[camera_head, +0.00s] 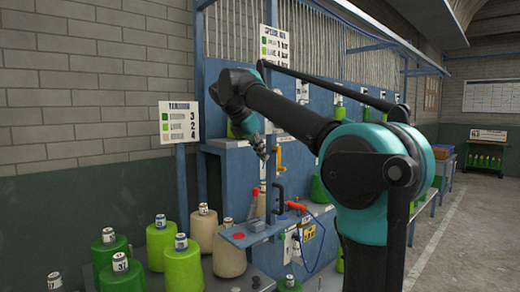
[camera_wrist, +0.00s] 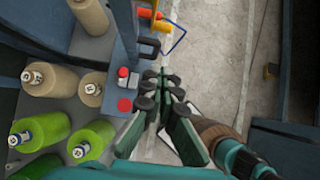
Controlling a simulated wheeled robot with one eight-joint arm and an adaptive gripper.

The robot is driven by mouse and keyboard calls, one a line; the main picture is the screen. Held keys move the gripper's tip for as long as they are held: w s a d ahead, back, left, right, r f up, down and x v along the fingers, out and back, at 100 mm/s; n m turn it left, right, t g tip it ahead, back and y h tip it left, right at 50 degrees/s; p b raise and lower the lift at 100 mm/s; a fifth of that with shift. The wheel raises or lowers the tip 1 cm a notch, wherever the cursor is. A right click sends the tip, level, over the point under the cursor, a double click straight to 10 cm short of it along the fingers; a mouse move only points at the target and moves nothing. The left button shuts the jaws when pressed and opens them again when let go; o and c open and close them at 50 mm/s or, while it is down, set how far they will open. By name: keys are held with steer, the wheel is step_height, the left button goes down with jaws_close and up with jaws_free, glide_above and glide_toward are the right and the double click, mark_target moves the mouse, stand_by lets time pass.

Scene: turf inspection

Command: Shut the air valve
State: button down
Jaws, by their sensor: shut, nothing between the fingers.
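My gripper (camera_head: 262,150) is shut and empty in front of the blue machine in the head view. In the wrist view its dark fingers (camera_wrist: 163,88) point towards the machine's small shelf. No part is plainly marked as the air valve. A yellow handle (camera_head: 278,156) stands just right of the gripper in the head view. A dark bent handle (camera_head: 280,196) is lower down, and it shows beyond the fingertips in the wrist view (camera_wrist: 151,46). A red-orange tool (camera_head: 297,207) lies beside it, with a blue hose. I cannot tell any valve's position.
A red button (camera_head: 238,236) is on the blue shelf (camera_head: 262,231). Several green and beige yarn cones (camera_head: 182,268) stand at the lower left. A sign board (camera_head: 179,122) stands at the left. Open floor (camera_head: 475,235) lies to the right.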

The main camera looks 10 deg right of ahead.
mark_target(282, 168)
steer(key=w+d+f, duration=0.4)
steer(key=d, duration=0.1)
steer(key=shift+d+f, duration=0.3)
steer(key=shift+f, duration=0.05)
steer(key=shift+w+d+f+t+h, duration=0.3)
steer(key=shift+t+h, duration=0.2)
steer(key=shift+h, duration=0.2)
stand_by(0.4)
steer(key=shift+w+d+f+t+h, duration=0.25)
steer(key=shift+d+t+h, duration=0.15)
steer(key=shift+t+h, duration=0.5)
steer(key=d+t+h, duration=0.1)
steer(key=h, duration=0.1)
steer(key=w+d+t+h, duration=0.1)
steer(key=shift+w+f+h, duration=0.1)
steer(key=shift+w+h, duration=0.05)
steer(key=shift+h, duration=0.25)
steer(key=shift+w+d+r+t+h, duration=0.6)
steer(key=shift+d+t+h, duration=0.25)
steer(key=shift+h, duration=0.25)
steer(key=shift+w+d+r+t+h, duration=0.65)
steer(key=shift+t+h, duration=0.2)
steer(key=shift+h, duration=0.25)
steer(key=shift+d+r, duration=0.1)
